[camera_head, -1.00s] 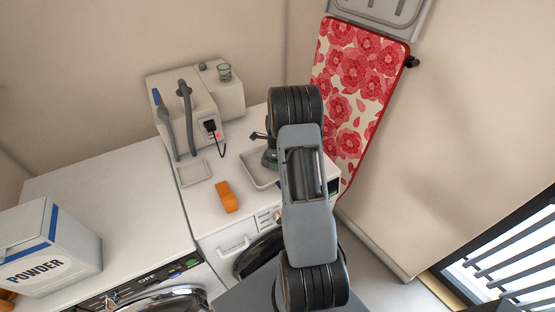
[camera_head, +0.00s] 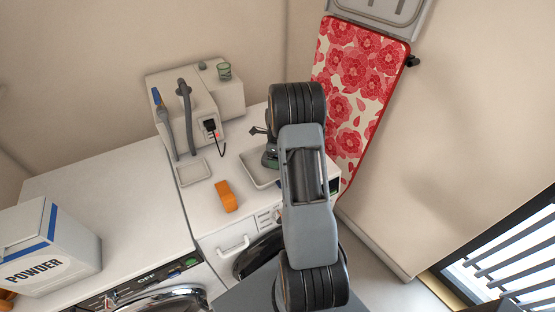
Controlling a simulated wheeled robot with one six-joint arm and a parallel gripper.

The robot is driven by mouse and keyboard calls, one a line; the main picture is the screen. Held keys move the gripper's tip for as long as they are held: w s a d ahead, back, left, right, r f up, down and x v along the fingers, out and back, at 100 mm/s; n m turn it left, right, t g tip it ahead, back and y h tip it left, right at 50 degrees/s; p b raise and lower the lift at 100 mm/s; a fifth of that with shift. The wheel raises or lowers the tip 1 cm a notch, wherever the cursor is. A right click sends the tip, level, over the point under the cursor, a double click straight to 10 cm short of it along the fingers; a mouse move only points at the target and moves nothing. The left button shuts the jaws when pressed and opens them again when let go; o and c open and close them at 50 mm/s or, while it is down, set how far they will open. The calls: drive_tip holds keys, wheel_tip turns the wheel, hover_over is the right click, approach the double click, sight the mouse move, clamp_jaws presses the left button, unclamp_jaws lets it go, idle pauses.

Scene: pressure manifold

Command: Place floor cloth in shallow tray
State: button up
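An orange folded piece (camera_head: 226,196), which looks like the floor cloth, lies on the white top of the right-hand machine near its front edge. A shallow white tray (camera_head: 256,178) sits to its right, partly hidden behind my arm. A smaller, flat pale tray (camera_head: 193,172) lies behind and left of the orange piece. Which of the two is the task's tray I cannot tell for sure. The orange piece lies apart from both trays.
A dark grey-green item (camera_head: 270,156) stands at the larger tray, partly behind my arm. A powder box (camera_head: 48,246) is at left. The left machine's top (camera_head: 110,190) is mostly clear.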

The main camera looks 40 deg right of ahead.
wheel_tip(320, 180, up, 9)
drive_tip(key=b, duration=0.1)
drive_tip(key=s+a+r+n+t, duration=0.1)
drive_tip(key=s+a+r+n, duration=0.2)
drive_tip(key=a+r+n, duration=0.5)
drive_tip(key=s+a+r+n+t, duration=0.1)
drive_tip(key=s+a+r+n, duration=0.1)
drive_tip(key=s+a+n, duration=0.5)
drive_tip(key=s+a+r+n+t, duration=0.2)
drive_tip(key=s+a+n, duration=0.6)
drive_tip(key=n, duration=0.5)
drive_tip(key=shift+s+r, duration=0.35)
drive_tip(key=shift+r, duration=0.1)
drive_tip(key=shift+c, duration=0.4)
